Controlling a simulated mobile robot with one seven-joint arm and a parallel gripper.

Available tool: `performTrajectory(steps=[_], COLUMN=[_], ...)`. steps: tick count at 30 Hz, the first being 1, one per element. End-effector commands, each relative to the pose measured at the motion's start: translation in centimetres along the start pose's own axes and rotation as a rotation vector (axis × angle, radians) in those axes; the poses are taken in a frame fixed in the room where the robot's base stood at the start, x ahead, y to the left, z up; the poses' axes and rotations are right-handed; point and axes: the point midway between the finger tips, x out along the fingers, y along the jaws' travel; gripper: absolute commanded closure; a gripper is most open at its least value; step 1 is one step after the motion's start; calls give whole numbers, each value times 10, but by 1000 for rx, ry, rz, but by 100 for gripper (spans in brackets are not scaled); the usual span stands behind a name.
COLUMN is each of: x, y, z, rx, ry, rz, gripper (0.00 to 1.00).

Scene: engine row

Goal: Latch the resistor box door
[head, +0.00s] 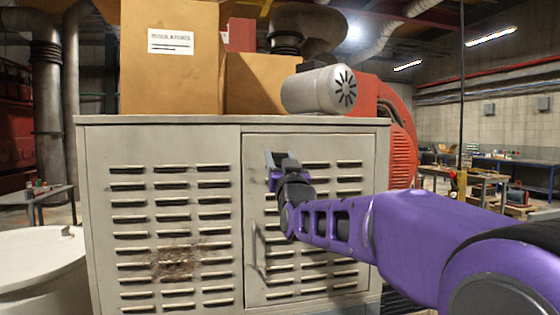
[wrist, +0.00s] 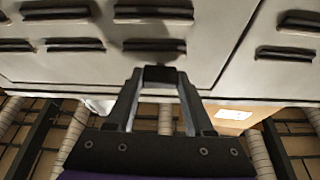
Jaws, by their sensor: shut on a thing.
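The resistor box (head: 163,128) is a grey cabinet with louvred front panels. Its door (head: 320,147) is the right panel, with a vertical bar handle (head: 257,255) at its left side. The door looks about flush with the frame; I cannot tell if it is fully closed. My gripper (head: 279,165) is at the door's upper left, below the top edge. In the wrist view, my gripper's fingers (wrist: 160,84) are closed together on a small dark piece (wrist: 161,74) in front of the door, apparently the latch. The fingers hide much of it, so its position is unclear.
Cardboard boxes (head: 170,75) and a grey motor (head: 318,90) stand on or behind the cabinet top. A red machine (head: 400,130) is at the right behind it. A white round-topped drum (head: 40,250) stands at the left. Workbenches (head: 485,175) are at the far right.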

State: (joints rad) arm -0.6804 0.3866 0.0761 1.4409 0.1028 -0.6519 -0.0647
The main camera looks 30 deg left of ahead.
Motion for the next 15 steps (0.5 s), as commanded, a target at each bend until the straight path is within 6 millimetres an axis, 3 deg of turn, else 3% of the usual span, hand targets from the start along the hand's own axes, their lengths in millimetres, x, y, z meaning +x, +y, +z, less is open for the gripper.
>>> performTrajectory(steps=[15], x=[1], y=[-4], z=[-3], rx=[400], ry=[2], rz=[163], gripper=[100])
